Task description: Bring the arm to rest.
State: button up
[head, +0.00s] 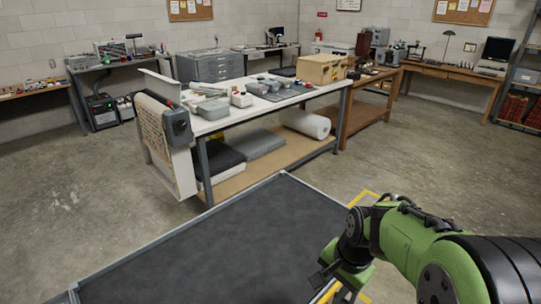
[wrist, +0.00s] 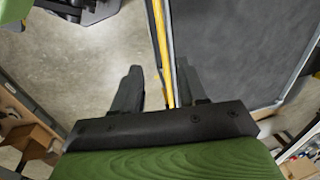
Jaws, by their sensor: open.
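My arm is green and black and reaches in from the lower right of the head view. My gripper (head: 328,275) is low, beside the right end of a dark flat deck with a grey rim. In the wrist view my gripper (wrist: 158,85) shows two dark fingers set apart, with nothing between them but concrete floor and a yellow bar. The gripper is open and empty. In the head view the fingers are small and partly hidden by the wrist.
The dark deck (head: 210,245) is bare. A wooden desk (head: 455,72) is at the back right. Open concrete floor (head: 70,205) lies to the left.

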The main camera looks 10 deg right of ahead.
jog(key=s+a+r+n+t, duration=0.2)
jog(key=s+r+n, duration=0.3)
jog(key=s, duration=0.2)
jog(key=s+a+r+n+t+h, duration=0.1)
jog(key=s+r+n, duration=0.3)
jog(key=s, duration=0.4)
jog(key=shift+a+r+n+t, duration=0.35)
jog(key=shift+r+n+t, duration=0.05)
jog(key=shift+n, duration=0.3)
